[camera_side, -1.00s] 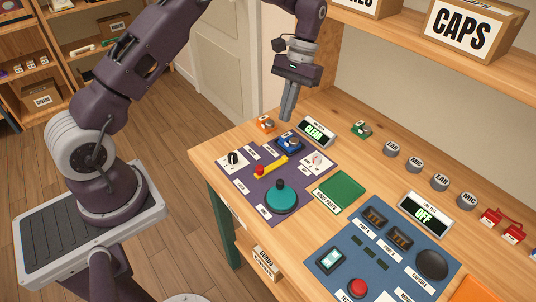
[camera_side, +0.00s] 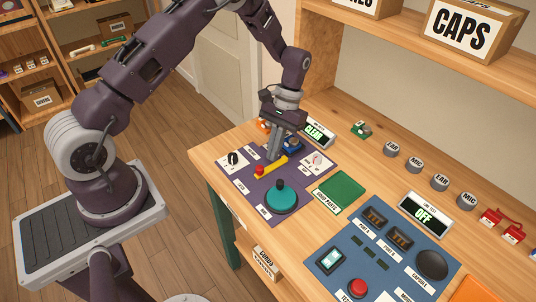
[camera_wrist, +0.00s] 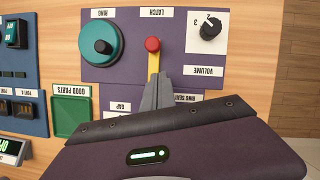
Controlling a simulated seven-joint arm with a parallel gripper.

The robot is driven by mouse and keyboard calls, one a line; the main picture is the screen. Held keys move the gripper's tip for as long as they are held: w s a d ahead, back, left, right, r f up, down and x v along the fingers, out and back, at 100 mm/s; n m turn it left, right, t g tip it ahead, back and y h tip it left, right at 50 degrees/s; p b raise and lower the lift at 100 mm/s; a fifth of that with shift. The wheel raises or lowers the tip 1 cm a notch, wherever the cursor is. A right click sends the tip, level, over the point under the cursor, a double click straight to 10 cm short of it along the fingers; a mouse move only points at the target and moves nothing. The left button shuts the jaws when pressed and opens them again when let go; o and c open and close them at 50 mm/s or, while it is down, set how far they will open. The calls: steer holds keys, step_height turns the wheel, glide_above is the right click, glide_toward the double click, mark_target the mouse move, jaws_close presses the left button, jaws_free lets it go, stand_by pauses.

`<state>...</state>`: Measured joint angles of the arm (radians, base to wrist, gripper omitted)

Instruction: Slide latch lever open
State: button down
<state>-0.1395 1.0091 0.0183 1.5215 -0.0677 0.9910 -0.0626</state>
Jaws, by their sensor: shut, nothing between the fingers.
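The latch lever is a yellow bar (camera_side: 274,165) with a red knob (camera_side: 260,170) at one end, on the purple panel (camera_side: 241,184). In the wrist view the yellow bar (camera_wrist: 154,64) runs up from my fingertips to the red knob (camera_wrist: 152,44), below the LATCH label. My gripper (camera_side: 272,158) is shut and empty, pointing down at the end of the bar away from the knob. In the wrist view its fingers (camera_wrist: 156,82) hide that end of the bar. I cannot tell whether they touch it.
A blue part (camera_side: 294,146) sits close behind my gripper. The green tray (camera_side: 340,191) is empty.

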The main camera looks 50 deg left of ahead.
steer(key=shift+s+d, duration=0.2)
steer(key=shift+s, duration=0.45)
steer(key=shift+s+d, duration=0.15)
steer(key=shift+s, duration=0.45)
steer(key=shift+s, duration=1.7)
steer(key=w, duration=0.3)
steer(key=w+a+r, duration=0.1)
steer(key=w, duration=0.1)
steer(key=shift+a, duration=0.1)
steer(key=d+v, duration=0.1)
steer(key=v, duration=0.8)
steer(key=shift+a, duration=0.45)
steer(key=shift+s, duration=0.1)
